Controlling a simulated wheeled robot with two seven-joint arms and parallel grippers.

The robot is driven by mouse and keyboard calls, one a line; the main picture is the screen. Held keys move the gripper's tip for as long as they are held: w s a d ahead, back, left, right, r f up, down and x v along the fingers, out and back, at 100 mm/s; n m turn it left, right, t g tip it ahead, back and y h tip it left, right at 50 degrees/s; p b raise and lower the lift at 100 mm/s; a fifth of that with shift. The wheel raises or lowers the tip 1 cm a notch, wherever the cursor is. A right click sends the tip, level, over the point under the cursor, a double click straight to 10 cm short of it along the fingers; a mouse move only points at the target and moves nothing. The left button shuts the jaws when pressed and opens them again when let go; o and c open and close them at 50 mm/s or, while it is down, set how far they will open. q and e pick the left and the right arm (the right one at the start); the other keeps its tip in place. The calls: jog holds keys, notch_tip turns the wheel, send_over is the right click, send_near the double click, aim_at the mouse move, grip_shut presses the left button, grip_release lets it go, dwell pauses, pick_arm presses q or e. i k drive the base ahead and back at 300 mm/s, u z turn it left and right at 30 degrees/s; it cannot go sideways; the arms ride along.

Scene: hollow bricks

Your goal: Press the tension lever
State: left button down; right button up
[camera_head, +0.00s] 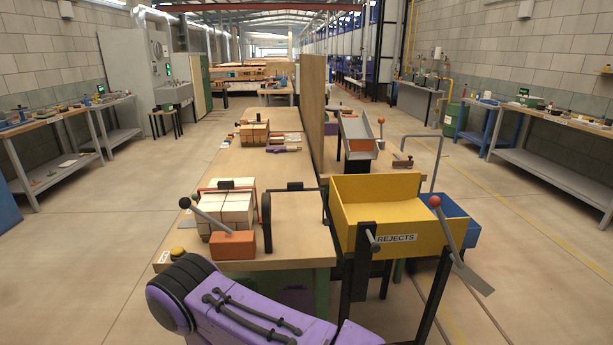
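A lever (206,216) with a dark round knob rises up and to the left from an orange block (232,244) at the near left of the workbench. It stands tilted, in front of a pack of pale bricks (228,208) with a red band around it. A second lever (445,229) with a red knob stands beside the yellow bin at the right. No label marks either one as the tension lever. Neither of my grippers is in view.
A wooden bench (268,165) runs away from me, with a tall board (312,110) along its right side. A black arch (267,220) stands right of the bricks. A yellow REJECTS bin (376,205) and a yellow button (178,252) are near.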

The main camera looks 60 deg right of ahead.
aim_at(185, 202)
jog(key=z, duration=1.9)
jog(key=i, duration=0.65)
